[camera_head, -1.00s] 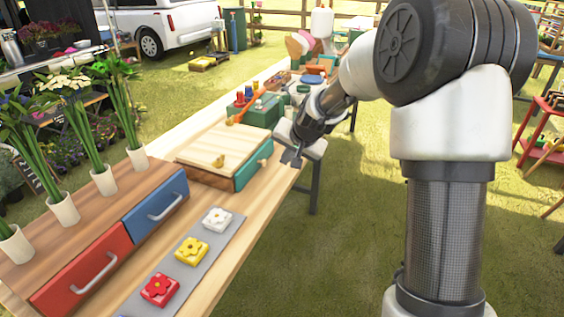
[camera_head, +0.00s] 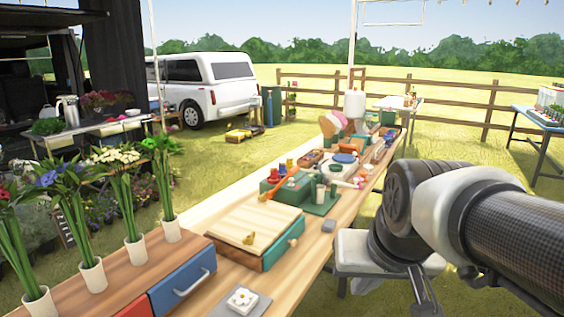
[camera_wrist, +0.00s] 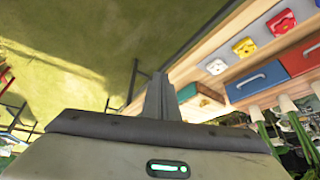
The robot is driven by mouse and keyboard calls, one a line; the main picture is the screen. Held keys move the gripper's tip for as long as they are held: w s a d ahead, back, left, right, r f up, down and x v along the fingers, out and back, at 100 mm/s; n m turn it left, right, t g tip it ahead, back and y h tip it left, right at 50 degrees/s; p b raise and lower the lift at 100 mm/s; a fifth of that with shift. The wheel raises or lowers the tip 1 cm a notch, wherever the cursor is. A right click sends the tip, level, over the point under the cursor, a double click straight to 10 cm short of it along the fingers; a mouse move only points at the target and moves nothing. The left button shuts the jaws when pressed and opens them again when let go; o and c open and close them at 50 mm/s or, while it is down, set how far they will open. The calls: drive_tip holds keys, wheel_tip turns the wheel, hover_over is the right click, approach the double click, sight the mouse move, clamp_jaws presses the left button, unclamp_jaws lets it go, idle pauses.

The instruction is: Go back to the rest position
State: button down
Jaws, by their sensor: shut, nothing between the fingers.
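My gripper (camera_head: 424,290) is at the lower right in the head view, off the table's right side and apart from everything on it. In the wrist view its fingers (camera_wrist: 157,97) are together with nothing between them. The wooden table (camera_head: 335,213) runs away from me to the left of my arm. My arm's dark joints and pale link fill the right of the head view.
A wooden box (camera_head: 262,222), a blue drawer (camera_head: 183,281) and a white flower block (camera_head: 242,299) are on the table. Vases with flowers (camera_head: 91,275) stand at the left. A white stool (camera_head: 352,250) is beside my arm. Open grass lies beyond.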

drive_tip(key=s+d, duration=0.1)
drive_tip(key=s, duration=0.6)
wheel_tip(320, 180, up, 20)
drive_tip(key=p, duration=2)
drive_tip(key=shift+w+n+p, duration=0.2)
drive_tip(key=shift+n+p, duration=0.2)
